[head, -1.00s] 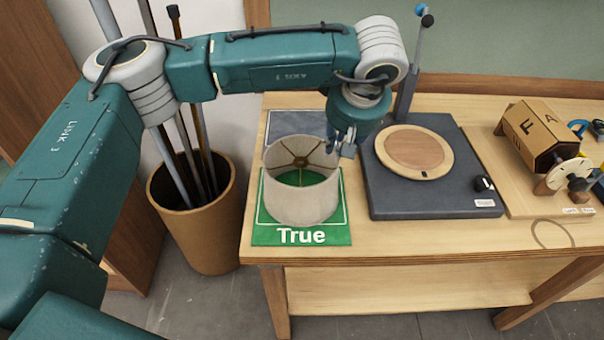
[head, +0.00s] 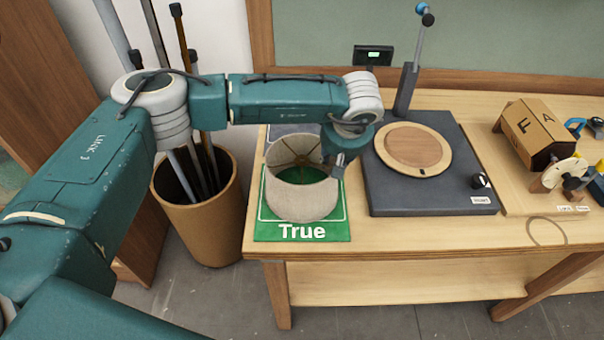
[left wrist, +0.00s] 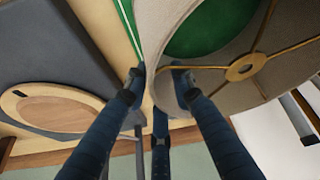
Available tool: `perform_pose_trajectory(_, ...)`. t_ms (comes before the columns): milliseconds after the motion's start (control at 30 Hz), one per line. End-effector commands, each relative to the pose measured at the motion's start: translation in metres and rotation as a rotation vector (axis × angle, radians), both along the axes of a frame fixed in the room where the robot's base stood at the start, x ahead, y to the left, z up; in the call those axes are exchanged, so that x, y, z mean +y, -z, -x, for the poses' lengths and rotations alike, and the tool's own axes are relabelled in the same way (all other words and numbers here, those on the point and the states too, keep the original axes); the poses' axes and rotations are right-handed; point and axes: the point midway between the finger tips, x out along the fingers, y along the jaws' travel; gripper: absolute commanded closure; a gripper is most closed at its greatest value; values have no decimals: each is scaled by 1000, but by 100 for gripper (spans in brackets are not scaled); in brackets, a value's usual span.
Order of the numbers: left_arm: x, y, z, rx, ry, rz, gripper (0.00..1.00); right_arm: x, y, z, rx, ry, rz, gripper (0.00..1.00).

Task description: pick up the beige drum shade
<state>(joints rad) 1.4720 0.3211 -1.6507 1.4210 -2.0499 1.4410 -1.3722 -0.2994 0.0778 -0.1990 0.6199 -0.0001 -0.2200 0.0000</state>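The beige drum shade (head: 302,198) stands upright on a green mat marked "True" (head: 262,232) at the left end of the workbench. Its top is open and shows a brass spider frame. My left gripper (head: 340,165) is down at the shade's right rim. In the left wrist view the fingers (left wrist: 158,80) straddle the shade's wall (left wrist: 153,45), one outside and one inside. Gaps show beside the wall, so the gripper looks open. My right gripper is in neither view.
A dark base with a round wooden disc (head: 412,149) stands right of the shade, close to my gripper. A post (head: 408,88) rises behind it. A tan bin of rods (head: 205,225) stands left of the bench. A wooden box (head: 530,132) sits farther right.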

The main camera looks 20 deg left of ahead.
Motion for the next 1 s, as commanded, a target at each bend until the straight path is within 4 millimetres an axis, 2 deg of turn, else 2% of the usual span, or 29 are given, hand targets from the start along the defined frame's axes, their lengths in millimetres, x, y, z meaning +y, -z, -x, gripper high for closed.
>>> perform_pose_trajectory(33,0,0,0,0,0,0,82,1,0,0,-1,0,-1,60)
perform_pose_trajectory(133,0,0,0,0,0,0,100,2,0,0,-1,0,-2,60)
perform_pose_trajectory(500,0,-1,0,-1,0,1,100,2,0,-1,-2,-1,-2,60)
perform_pose_trajectory(667,0,-9,-1,-4,0,0,100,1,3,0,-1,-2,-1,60)
perform_pose_trajectory(867,-1,-37,-1,-6,2,2,100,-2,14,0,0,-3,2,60)
perform_pose_trajectory(1000,-1,-74,-2,-9,0,2,100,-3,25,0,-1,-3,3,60)
